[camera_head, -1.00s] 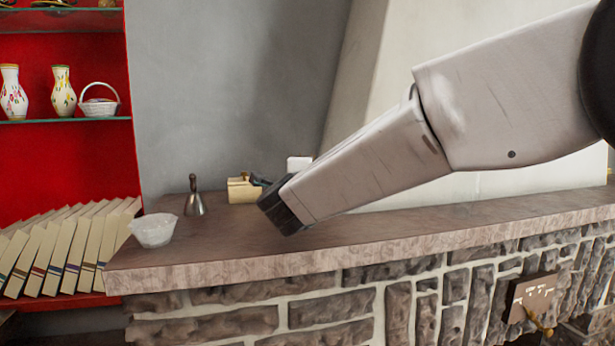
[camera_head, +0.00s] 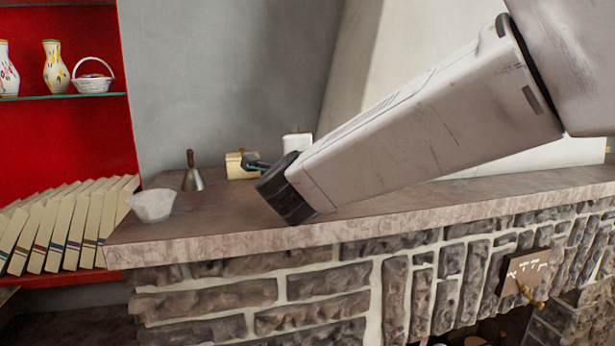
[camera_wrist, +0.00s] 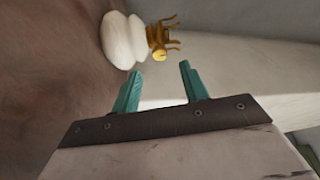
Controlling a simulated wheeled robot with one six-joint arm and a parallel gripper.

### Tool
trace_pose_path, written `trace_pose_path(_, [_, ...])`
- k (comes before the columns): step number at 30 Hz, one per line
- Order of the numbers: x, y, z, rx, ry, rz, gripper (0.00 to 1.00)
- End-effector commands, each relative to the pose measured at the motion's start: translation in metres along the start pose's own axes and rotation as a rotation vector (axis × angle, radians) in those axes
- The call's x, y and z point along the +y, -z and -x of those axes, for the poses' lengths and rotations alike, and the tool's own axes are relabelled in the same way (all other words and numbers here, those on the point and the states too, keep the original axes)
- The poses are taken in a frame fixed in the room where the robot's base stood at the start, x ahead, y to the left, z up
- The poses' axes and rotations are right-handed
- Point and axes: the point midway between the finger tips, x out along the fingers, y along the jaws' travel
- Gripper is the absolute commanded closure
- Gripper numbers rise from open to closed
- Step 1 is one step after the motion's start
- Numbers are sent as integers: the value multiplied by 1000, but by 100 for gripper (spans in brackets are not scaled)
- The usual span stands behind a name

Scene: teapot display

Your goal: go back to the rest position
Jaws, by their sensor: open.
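My gripper (camera_wrist: 157,82) shows in the wrist view with its two teal fingers spread apart and nothing between them. A white rounded object (camera_wrist: 124,38) with a golden, legged piece (camera_wrist: 162,40) lies beyond the fingertips in that view, apart from them. In the head view my arm reaches in from the upper right, over the stone mantel (camera_head: 400,212). A teal fingertip (camera_head: 257,164) shows just past the arm's dark end, near the wooden block. The rest of the gripper is hidden behind the arm.
On the mantel's left part stand a white bowl (camera_head: 152,205), a metal bell (camera_head: 192,180), a pale wooden block (camera_head: 238,166) and a white box (camera_head: 296,143). Red shelves with books (camera_head: 65,232) and a basket (camera_head: 93,84) are at left. A plaque (camera_head: 524,272) hangs below the mantel.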

Motion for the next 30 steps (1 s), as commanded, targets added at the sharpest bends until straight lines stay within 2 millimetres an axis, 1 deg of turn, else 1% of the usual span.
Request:
trace_pose_path(1, [-5,11,1,-43,-10,36,56])
trace_pose_path(2, [-6,16,3,-81,-20,68,56])
trace_pose_path(5, [-3,34,15,-222,-65,204,56])
trace_pose_path(8, [8,55,36,-363,-122,364,56])
trace_pose_path(11, [28,80,66,-495,-196,528,56])
trace_pose_path(14, [56,109,103,-615,-290,688,56])
trace_pose_path(17, [87,142,146,-733,-404,848,56])
trace_pose_path(18, [100,157,165,-778,-456,907,56])
trace_pose_path(20, [119,179,194,-842,-538,986,56])
trace_pose_path(21, [131,193,213,-883,-594,1034,56])
trace_pose_path(23, [147,214,242,-941,-680,1094,56])
trace_pose_path(24, [157,227,260,-976,-736,1128,56])
trace_pose_path(27, [175,254,301,-1053,-865,1186,56])
trace_pose_path(30, [187,272,332,-1109,-964,1215,56])
